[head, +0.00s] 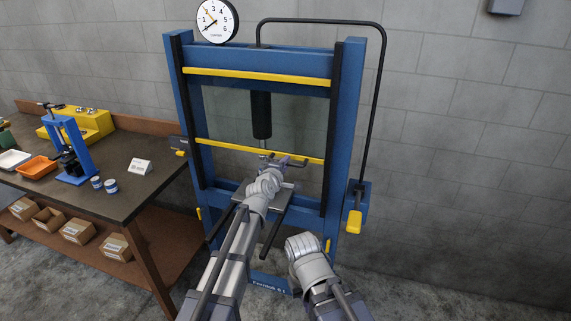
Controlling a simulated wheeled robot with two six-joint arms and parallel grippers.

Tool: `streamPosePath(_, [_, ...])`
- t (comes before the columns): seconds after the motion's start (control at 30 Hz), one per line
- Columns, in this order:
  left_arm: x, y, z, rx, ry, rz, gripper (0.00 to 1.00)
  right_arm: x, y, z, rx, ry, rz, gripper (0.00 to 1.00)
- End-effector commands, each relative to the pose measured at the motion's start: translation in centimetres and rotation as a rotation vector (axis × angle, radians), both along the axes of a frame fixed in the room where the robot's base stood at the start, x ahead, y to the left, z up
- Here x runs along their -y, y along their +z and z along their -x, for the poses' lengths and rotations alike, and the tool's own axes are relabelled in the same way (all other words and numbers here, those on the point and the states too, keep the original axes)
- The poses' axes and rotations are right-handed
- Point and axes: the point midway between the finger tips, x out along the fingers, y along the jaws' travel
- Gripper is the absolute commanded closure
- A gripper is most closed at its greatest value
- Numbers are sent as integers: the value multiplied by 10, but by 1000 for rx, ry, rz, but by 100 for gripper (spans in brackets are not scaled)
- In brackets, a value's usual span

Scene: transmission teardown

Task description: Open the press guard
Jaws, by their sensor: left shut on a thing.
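The press guard is a clear panel between two dark side rails on the blue press (352,120). It has a yellow upper bar (255,76) and a yellow lower bar (225,146). The lower bar sits about midway up the frame, with an open gap below it above the press bed. My left gripper (288,160) is at the lower bar, right of its middle, shut on it; the fingertips are small and partly hidden. My right arm is low in front of the press; its gripper fingers do not show.
The black ram (261,115) hangs behind the guard. A dial gauge (217,20) tops the press. A black pipe bends down the right side to a box with a yellow lever (354,222). A workbench (130,195) stands left. The floor at right is clear.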

Motion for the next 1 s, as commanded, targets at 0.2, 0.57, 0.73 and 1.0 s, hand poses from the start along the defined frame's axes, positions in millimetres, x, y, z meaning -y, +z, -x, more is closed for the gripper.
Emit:
streamPosePath(0.2, [0, -1, 0, 1, 1, 0, 100, 0, -1, 0, 0, 0, 0, 100])
streamPosePath(0.57, [0, -1, 0, 0, 0, 0, 53, 0, -1, 0, 0, 0, 0, 100])
streamPosePath(0.73, [0, -1, 0, 0, 0, 0, 53, 0, -1, 0, 0, 0, 0, 100])
streamPosePath(1.0, [-6, 4, 19, 0, 0, 0, 53, 0, 4, 0, 0, 0, 0, 100])
